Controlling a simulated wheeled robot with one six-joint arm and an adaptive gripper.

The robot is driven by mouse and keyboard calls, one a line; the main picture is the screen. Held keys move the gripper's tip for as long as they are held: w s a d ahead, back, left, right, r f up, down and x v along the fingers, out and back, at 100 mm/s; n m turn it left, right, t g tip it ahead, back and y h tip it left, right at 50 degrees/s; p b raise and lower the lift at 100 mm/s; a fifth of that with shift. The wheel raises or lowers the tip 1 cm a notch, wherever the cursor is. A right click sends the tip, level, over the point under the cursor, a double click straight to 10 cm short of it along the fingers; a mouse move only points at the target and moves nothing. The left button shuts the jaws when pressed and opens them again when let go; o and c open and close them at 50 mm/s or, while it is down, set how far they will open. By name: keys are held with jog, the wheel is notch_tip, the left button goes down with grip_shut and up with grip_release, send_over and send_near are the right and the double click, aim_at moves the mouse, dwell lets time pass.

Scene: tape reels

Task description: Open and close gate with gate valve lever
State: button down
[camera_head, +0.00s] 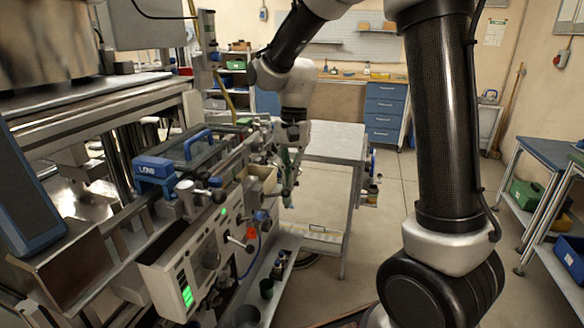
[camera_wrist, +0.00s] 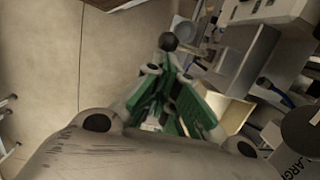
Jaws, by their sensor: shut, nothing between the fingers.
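My gripper (camera_head: 287,190) hangs pointing down at the right side of the machine, beyond the control panel. In the wrist view its green-padded fingers (camera_wrist: 166,75) are shut, with nothing between them. A dark round knob (camera_wrist: 168,41) shows just past the fingertips; whether it touches them or belongs to the gate valve lever, I cannot tell. Several levers with ball knobs are on the machine, including one on the panel front (camera_head: 240,244) and one on top (camera_head: 215,182). I cannot tell for certain which is the gate valve lever. The gate is not clearly visible.
The machine's control panel (camera_head: 185,270) has green lit displays. A blue box (camera_head: 153,168) and a blue handle (camera_head: 197,141) are on top of the machine. A light table (camera_head: 336,140) stands behind my gripper. Floor (camera_head: 375,215) is open to the right; shelves (camera_head: 540,210) stand at far right.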

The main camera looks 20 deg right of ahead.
dwell(0.4)
jog(key=shift+s+d+f+t, duration=0.1)
jog(key=shift+d+f+t, duration=0.1)
jog(key=shift+t, duration=0.1)
jog(key=shift+s+f+y, duration=0.1)
jog(key=shift+f+y, duration=0.15)
jog(key=shift+y, duration=0.25)
jog(key=shift+d+f, duration=0.1)
jog(key=shift+s+d+f, duration=0.2)
jog(key=shift+f, duration=0.4)
jog(key=shift+s+d+f, duration=0.15)
jog(key=shift+d+f, duration=0.05)
jog(key=shift+f, duration=0.35)
jog(key=shift+v, duration=0.8)
